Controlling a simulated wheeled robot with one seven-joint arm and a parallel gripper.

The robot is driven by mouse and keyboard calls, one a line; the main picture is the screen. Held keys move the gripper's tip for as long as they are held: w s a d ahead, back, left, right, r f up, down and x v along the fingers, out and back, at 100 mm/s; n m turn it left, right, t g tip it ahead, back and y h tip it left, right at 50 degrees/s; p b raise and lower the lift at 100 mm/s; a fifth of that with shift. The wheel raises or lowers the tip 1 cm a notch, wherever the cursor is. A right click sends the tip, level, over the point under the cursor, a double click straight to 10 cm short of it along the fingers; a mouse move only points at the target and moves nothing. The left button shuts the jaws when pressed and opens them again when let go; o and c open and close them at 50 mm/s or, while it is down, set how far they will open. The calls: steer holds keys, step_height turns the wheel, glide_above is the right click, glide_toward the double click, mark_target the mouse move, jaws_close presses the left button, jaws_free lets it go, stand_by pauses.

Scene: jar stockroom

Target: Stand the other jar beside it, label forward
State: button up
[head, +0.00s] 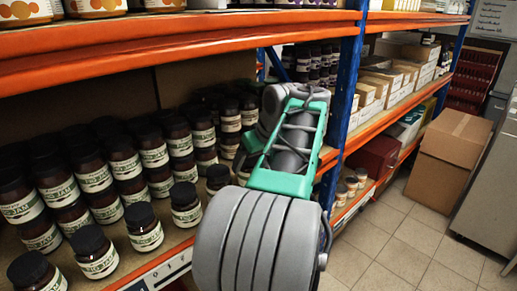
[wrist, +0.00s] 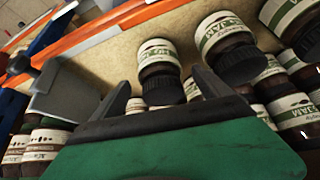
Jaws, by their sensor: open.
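Dark jam jars with black lids and cream-and-green labels stand on the shelf at the left of the head view. A front row includes one jar (head: 143,228), another (head: 185,205) to its right, and one (head: 217,179) close to my arm. I cannot tell which of them the task means. My gripper is hidden behind my arm in the head view. In the wrist view my gripper (wrist: 161,80) is open, with a jar (wrist: 158,57) showing between and beyond its fingers. A second jar (wrist: 224,42) is beside that one, to the right. Nothing is held.
An orange shelf beam (head: 160,262) runs along the shelf front, and a blue upright (head: 349,85) stands right of my arm. Another orange beam (head: 150,57) crosses above the jars. Densely packed jars fill the shelf behind. A cardboard box (head: 455,150) stands on the tiled floor at the right.

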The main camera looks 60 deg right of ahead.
steer(key=p+v, duration=0.2)
steer(key=v, duration=0.6)
